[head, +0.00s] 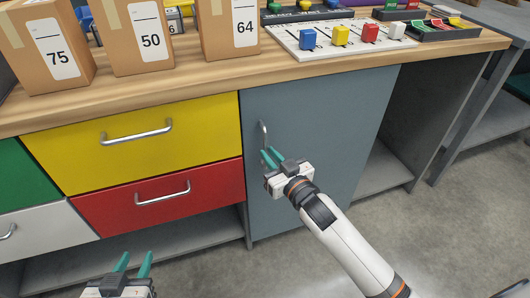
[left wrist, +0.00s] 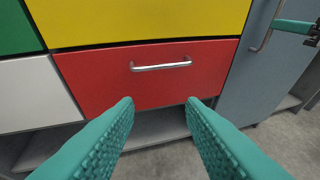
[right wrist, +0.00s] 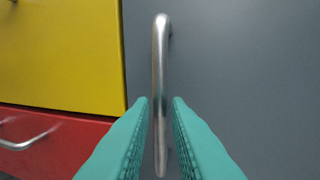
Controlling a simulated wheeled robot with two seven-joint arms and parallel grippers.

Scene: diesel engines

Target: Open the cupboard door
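The cupboard door (head: 312,130) is a flat grey-blue panel right of the drawers and looks closed. Its upright silver bar handle (head: 263,134) is near the door's left edge. My right gripper (head: 269,156) is at the handle's lower part. In the right wrist view the handle (right wrist: 160,70) runs down between the two teal fingers, with a narrow gap showing on each side. My left gripper (head: 133,262) is open and empty, low in front of the drawers. In the left wrist view its fingers are wide apart below the red drawer's handle.
A yellow drawer (head: 90,152) and a red drawer (head: 110,212) with bar handles are left of the door. The wooden worktop (head: 190,92) above holds cardboard boxes (head: 150,45) and a white board (head: 300,52) with coloured blocks. Open floor lies in front of the door.

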